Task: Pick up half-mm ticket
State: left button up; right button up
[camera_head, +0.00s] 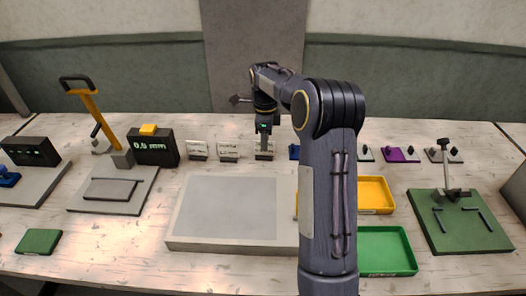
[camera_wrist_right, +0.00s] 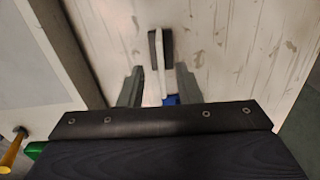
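Three small white tickets stand upright in dark holders in a row at the back of the bench in the head view: a left one (camera_head: 197,148), a middle one (camera_head: 228,149) and a right one (camera_head: 264,152). Their print is too small to read surely, so I cannot tell which is the half-mm one. My right gripper (camera_head: 264,135) points down at the right ticket. In the right wrist view its two fingers (camera_wrist_right: 160,72) are apart, with a thin white ticket on a dark base (camera_wrist_right: 159,50) between them and gaps on both sides. My left gripper is out of view.
A dark block marked 0.5 mm (camera_head: 155,148) stands left of the tickets, beside an orange-handled press (camera_head: 94,120). A wide grey slab (camera_head: 183,224) lies in front. Yellow (camera_head: 376,194) and green (camera_head: 387,250) trays sit to the right, partly behind my right arm.

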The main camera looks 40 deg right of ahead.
aim_at(264, 155)
jog(key=shift+w+f, duration=0.15)
jog(key=shift+f, duration=1.7)
grip_shut()
jog(key=shift+r, duration=0.1)
jog(key=shift+r, duration=0.6)
jog(key=s+a+r+b, duration=0.1)
jog(key=s+a+r, duration=0.4)
jog(key=a+r, duration=0.6)
jog(key=shift+a+r+b, duration=0.3)
jog(key=shift+a+r, duration=0.05)
jog(key=shift+a, duration=0.8)
